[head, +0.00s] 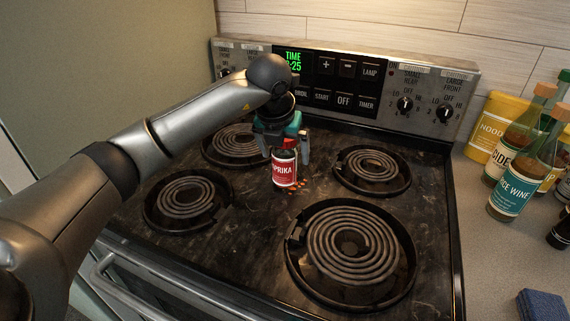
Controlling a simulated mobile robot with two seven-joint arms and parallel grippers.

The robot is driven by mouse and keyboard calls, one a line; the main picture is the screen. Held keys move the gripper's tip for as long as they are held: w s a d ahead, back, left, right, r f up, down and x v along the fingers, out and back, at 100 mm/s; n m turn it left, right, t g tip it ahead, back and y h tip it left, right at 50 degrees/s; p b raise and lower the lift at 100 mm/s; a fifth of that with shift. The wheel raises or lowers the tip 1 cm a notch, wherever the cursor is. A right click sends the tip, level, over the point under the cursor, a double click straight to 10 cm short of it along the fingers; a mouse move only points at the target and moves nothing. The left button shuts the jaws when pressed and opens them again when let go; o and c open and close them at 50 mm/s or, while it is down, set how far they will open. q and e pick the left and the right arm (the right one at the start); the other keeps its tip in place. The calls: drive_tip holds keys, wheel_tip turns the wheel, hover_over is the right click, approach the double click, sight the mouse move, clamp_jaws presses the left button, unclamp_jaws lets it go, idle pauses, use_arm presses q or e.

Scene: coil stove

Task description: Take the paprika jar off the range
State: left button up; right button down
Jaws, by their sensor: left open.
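The paprika jar (285,170) stands upright on the black stovetop of the range (262,235), between the coil burners. It has a red label and a dark top. My left gripper (284,150) is over the jar from above, with its fingers on either side of the jar's upper part. The gripper is open; whether a finger touches the jar I cannot tell. The jar's top is partly hidden by the gripper. My right gripper is not in view.
Small orange-red bits (300,184) lie beside the jar's base. Coil burners surround it, the largest (350,245) at front right. The control panel (345,85) rises behind. Bottles (514,180) and a yellow box (492,128) stand on the right counter, with a blue cloth or sponge (541,305) nearer.

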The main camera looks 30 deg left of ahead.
use_arm(q)
drive_tip(key=shift+x, duration=0.85)
drive_tip(key=shift+c, duration=0.2)
drive_tip(key=shift+r, duration=0.1)
clamp_jaws()
